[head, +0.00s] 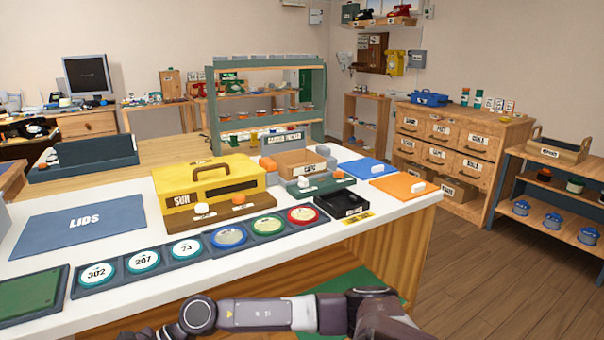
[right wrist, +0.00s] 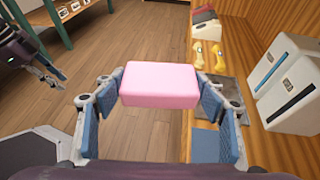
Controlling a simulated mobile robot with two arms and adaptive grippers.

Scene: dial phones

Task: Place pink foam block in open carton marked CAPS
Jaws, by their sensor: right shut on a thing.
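The pink foam block (right wrist: 160,84) is between the blue-padded fingers of my right gripper (right wrist: 160,100) in the right wrist view. The gripper is shut on it and holds it above the wooden floor. The open brown carton (head: 300,161), with a label that seems to read CAPS, is on the white counter in the head view, right of the yellow SUN box. The block and right gripper do not show in the head view. Part of my left gripper (right wrist: 42,74) seems to show at the left of the right wrist view; its opening is unclear.
The white counter (head: 130,250) holds a yellow box (head: 208,187), a blue LIDS mat (head: 84,219), several round dials and a black tray (head: 342,203). Blue and orange mats lie right of the carton. White boxes (right wrist: 290,85) stand on a wooden shelf in the wrist view.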

